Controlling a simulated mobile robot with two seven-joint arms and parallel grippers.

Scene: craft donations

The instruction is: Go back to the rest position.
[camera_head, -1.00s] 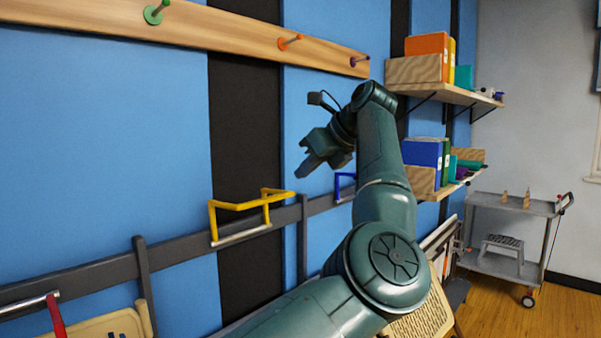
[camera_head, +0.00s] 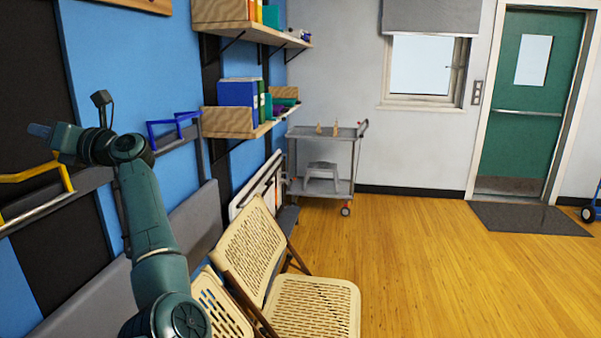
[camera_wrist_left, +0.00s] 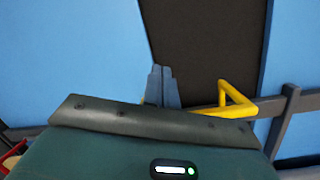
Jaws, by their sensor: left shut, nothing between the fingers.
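My left gripper (camera_head: 40,131) is at the left edge of the head view, in front of the wall rail. Its fingers point left, toward the blue and black wall. In the left wrist view its two fingers (camera_wrist_left: 162,87) are together with nothing between them. A yellow bracket (camera_wrist_left: 236,103) on the rail is just right of and beyond the fingers; I cannot tell the exact gap. In the head view the yellow bracket (camera_head: 35,174) shows below the gripper. My right gripper is not in view.
Beige folding chairs (camera_head: 312,300) stand close to my left arm. A blue bracket (camera_head: 175,126) hangs on the rail. Shelves (camera_head: 240,122) with binders stick out from the wall. A grey cart (camera_head: 325,190) stands beyond. The wooden floor (camera_head: 430,250) on the right is clear.

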